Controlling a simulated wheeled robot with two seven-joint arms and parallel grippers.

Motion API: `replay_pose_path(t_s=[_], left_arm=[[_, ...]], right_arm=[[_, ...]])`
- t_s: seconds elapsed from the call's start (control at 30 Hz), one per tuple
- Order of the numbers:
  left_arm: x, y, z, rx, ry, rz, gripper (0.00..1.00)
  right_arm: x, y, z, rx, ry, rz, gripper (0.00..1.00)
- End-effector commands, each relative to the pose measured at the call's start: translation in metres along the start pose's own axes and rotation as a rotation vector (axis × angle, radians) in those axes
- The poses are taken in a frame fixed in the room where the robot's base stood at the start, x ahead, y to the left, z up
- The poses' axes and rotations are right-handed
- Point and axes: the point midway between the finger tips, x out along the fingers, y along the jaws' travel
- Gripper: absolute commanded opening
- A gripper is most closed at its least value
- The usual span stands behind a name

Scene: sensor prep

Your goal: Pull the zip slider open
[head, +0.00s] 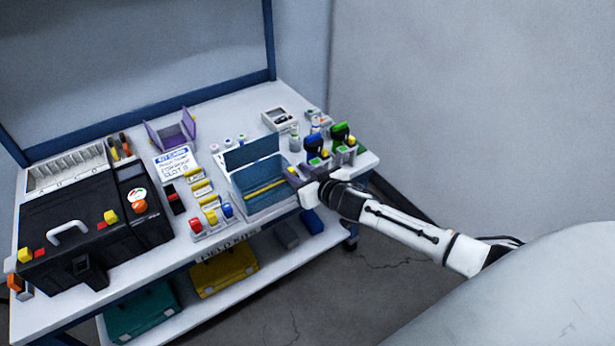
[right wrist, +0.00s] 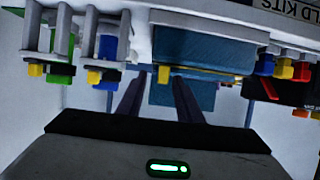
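A blue pouch-like case (head: 272,200) with a raised back panel sits near the table's front edge. A yellow zip track (head: 264,189) runs across it and also shows in the right wrist view (right wrist: 212,73). A small yellow zip slider (right wrist: 163,74) is at the track's end, by my right gripper. My right gripper (head: 300,178) reaches in from the right, at the case's right end. In the right wrist view its two fingers (right wrist: 160,80) are apart, with the slider seen between them; contact is not visible. My left gripper is out of view.
Green and blue connector blocks (head: 340,140) stand close behind my right gripper. Red, yellow and blue switches (head: 210,215) are left of the case. A black toolbox (head: 85,230) fills the table's left. A lower shelf holds a yellow case (head: 225,270).

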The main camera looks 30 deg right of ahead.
Motion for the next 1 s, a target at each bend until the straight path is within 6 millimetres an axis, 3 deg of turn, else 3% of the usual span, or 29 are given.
replay_pose_path(t_s=[0.3,0.5,1.0], left_arm=[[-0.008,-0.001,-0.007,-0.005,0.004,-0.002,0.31],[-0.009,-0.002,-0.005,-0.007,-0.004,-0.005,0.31],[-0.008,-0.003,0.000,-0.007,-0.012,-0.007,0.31]], right_arm=[[-0.059,0.001,0.001,0.000,-0.004,0.000,0.33],[-0.084,0.001,0.000,-0.001,-0.002,0.001,0.33],[-0.092,0.002,0.000,-0.001,-0.001,0.002,0.33]])
